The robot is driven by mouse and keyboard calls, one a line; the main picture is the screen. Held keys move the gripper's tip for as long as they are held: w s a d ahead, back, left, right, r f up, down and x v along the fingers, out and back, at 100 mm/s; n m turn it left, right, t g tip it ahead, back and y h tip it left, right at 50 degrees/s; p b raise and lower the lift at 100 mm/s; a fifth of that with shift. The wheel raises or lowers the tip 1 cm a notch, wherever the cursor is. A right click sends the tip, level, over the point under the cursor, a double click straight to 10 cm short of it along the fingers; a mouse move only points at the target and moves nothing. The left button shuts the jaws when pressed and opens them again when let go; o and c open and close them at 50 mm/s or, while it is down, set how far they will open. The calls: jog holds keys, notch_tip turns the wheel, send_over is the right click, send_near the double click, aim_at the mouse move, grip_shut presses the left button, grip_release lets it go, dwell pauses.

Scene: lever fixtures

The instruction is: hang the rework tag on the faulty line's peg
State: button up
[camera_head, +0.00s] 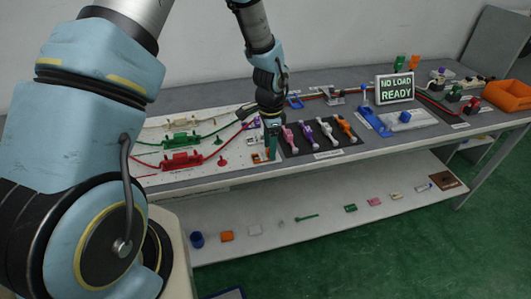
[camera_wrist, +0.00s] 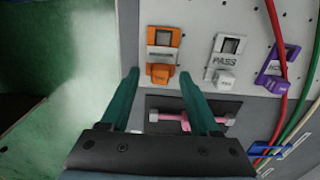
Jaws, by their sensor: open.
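My gripper (camera_wrist: 158,73) is open, with its two teal fingers apart and nothing held between them. In the head view my gripper (camera_head: 271,138) is at the front edge of the bench, left of the dark tray. On the white board, a red peg (camera_head: 221,160) and a green peg (camera_head: 219,141) stand near the red and green lines.
A dark tray (camera_head: 318,151) holds several coloured levers. Red, green and white cables cross the board near the tags. An orange bin (camera_head: 508,95) is far right. A lower shelf (camera_head: 330,226) carries small parts.

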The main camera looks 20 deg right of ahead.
jog(key=shift+f, duration=0.1)
jog(key=shift+c, duration=0.2)
grip_shut()
dwell(0.4)
